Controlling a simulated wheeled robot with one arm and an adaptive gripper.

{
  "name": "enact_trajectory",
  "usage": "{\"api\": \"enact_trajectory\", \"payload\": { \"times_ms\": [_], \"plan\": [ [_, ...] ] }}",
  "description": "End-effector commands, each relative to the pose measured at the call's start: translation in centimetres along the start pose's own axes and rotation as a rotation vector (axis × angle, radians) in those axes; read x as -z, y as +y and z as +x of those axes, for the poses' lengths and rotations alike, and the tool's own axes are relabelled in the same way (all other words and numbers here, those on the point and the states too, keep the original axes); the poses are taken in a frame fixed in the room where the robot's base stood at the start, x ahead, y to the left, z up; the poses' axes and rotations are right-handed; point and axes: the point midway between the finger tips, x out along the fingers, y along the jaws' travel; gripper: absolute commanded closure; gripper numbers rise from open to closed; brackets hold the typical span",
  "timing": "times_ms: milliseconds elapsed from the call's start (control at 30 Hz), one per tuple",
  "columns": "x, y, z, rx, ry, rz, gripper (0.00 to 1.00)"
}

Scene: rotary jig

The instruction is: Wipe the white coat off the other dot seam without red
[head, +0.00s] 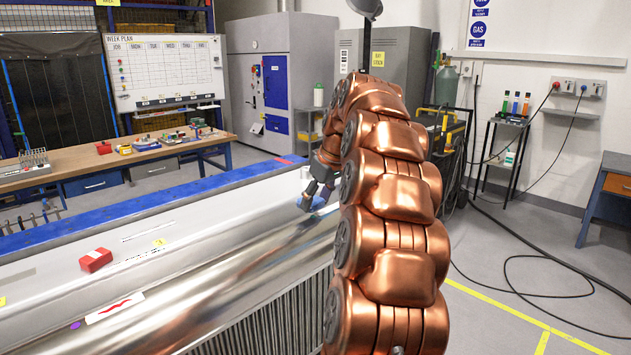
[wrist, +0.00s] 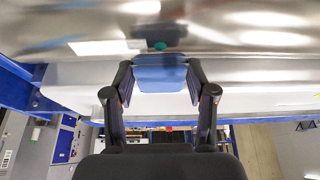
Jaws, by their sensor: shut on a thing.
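My gripper (wrist: 160,82) is shut on a blue pad (wrist: 160,74), one finger on each side of it. In the wrist view the pad is at or very near the shiny metal cylinder (wrist: 225,35); contact is unclear. A green dot (wrist: 160,46) lies on the metal just beyond the pad. A white patch (wrist: 105,47) lies left of the dot; I cannot tell if it is coat or a card. In the head view the pad (head: 318,203) is at the cylinder's far end. A purple dot (head: 75,325) and a white card with a red stroke (head: 115,307) are at the near end.
A red block (head: 96,260) sits on the pale ledge behind the cylinder (head: 215,285). A small yellow label (head: 158,242) is farther along. A workbench (head: 110,160) with tools stands behind. My copper arm hides the cylinder's right end. Cables (head: 540,290) lie on the floor at right.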

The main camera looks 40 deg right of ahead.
Motion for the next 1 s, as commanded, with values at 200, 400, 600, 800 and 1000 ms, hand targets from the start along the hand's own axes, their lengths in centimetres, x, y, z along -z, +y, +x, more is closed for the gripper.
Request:
{"api": "enact_trajectory", "payload": {
  "times_ms": [200,400,600,800,1000],
  "plan": [
    [-0.9,0.4,1.8,0.0,-0.001,0.004,0.81],
    [-1.0,2.2,1.9,0.001,-0.005,0.006,0.82],
    [-1.0,4.0,1.8,-0.002,-0.002,0.004,0.82],
    [-1.1,5.9,1.8,-0.001,-0.003,0.006,0.82],
    [-1.2,7.7,1.8,-0.001,-0.001,0.006,0.82]
  ]
}}
